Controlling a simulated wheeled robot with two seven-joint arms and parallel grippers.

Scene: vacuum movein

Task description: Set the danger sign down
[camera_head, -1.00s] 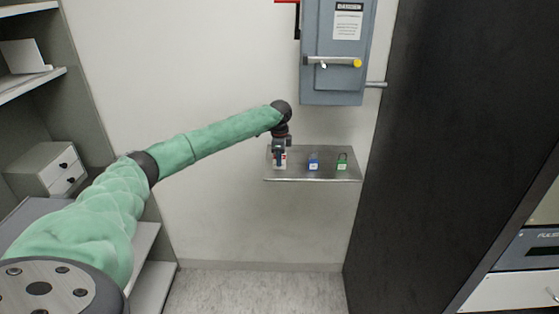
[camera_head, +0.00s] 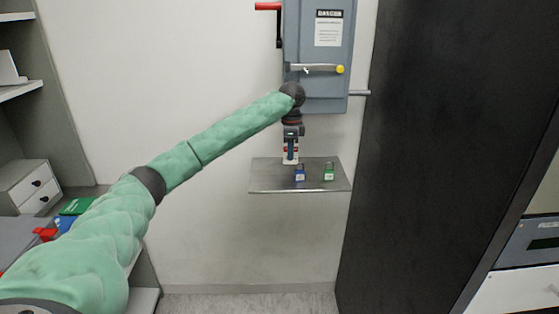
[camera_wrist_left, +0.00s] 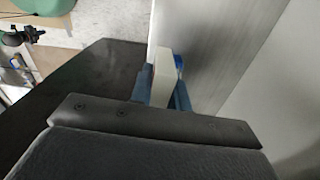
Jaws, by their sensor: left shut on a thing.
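My left gripper (camera_head: 291,154) is shut on a small white piece with red on it, which appears to be the danger sign (camera_head: 290,160); its lettering is too small to read. The gripper points down over the left half of the metal wall shelf (camera_head: 265,181). In the left wrist view the piece shows as a pale block (camera_wrist_left: 164,75) between the blue-grey fingers; its lower end is hidden. I cannot tell whether it touches the shelf. My right gripper is not in view.
A blue padlock (camera_head: 299,174) and a green padlock (camera_head: 329,172) stand on the shelf, the blue one close beside the held piece. A black cabinet (camera_head: 440,150) borders the right. The shelf's left end is bare.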

